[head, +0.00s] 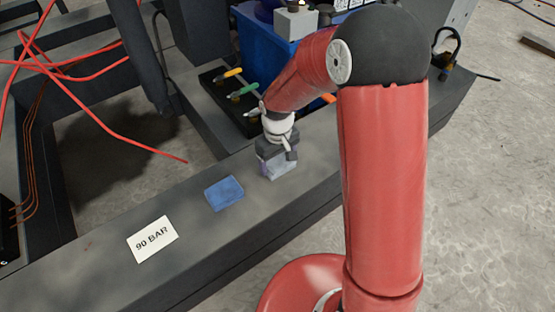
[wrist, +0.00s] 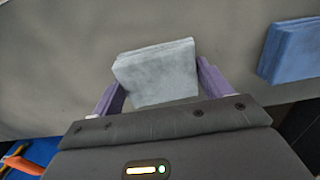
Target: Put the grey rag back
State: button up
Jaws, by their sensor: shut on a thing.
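The grey rag (wrist: 158,72) is a folded pale grey pad between the two purple fingers of my gripper (wrist: 160,85) in the wrist view. My gripper is shut on it. In the head view the grey rag (head: 281,167) shows below my gripper (head: 277,160), low over the dark grey beam top. I cannot tell whether the rag touches the beam. A blue folded rag (head: 224,193) lies flat on the beam to the left, apart from my gripper; it also shows at the right edge of the wrist view (wrist: 292,50).
A white "90 BAR" card (head: 153,240) lies on the beam (head: 200,255) further left. A dark rack with coloured-handled tools (head: 238,92) and a blue box (head: 262,60) stand behind my gripper. Red cables (head: 75,68) hang at the upper left. Beam top between card and blue rag is clear.

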aim_at(278, 160)
jog(key=shift+f, duration=0.15)
jog(key=o, duration=0.9)
jog(key=shift+o, duration=0.2)
notch_tip(278, 160, up, 13)
jog(key=p, duration=0.2)
jog(key=shift+f, duration=0.2)
jog(key=s+d+r+m+t, duration=0.3)
jog(key=s+d+r, duration=0.5)
jog(key=r, duration=0.2)
jog(key=s+d+r+m+t, duration=0.1)
jog(key=s+d+m, duration=0.1)
jog(key=s, duration=0.4)
jog(key=s+d+r+m+t, duration=0.1)
jog(key=s+d+r, duration=0.1)
jog(key=s, duration=0.4)
jog(key=shift+d+r+m+t, duration=0.3)
jog(key=shift+d+m, duration=0.1)
jog(key=shift+d, duration=0.45)
